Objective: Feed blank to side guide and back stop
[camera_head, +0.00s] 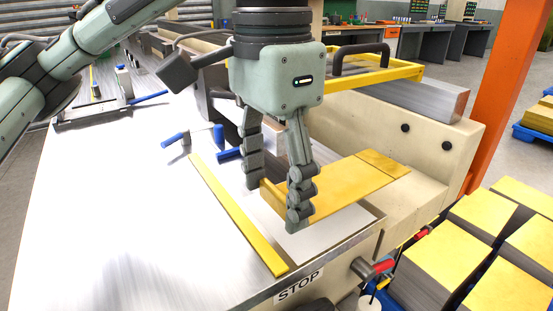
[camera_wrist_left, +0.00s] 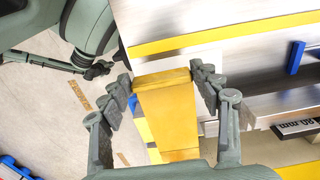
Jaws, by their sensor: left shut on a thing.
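My left gripper (camera_head: 275,205) points down over the front right of the metal table, shut on a flat golden-yellow blank (camera_head: 352,182). One finger is on each side of the blank's near end, and the rest reaches right toward the cream machine body (camera_head: 425,150). In the left wrist view the blank (camera_wrist_left: 170,112) lies between the two fingers (camera_wrist_left: 167,80). Whether the blank touches the surface below, or any guide or stop, I cannot tell. The side guide and back stop cannot be told apart for certain.
A yellow strip (camera_head: 235,215) lies left of the gripper on the metal table (camera_head: 120,230). Blue-handled clamps (camera_head: 175,138) stand behind it. A yellow frame with a black handle (camera_head: 375,75) is beyond. Yellow stacks (camera_head: 490,225) stand at right. The table's left part is clear.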

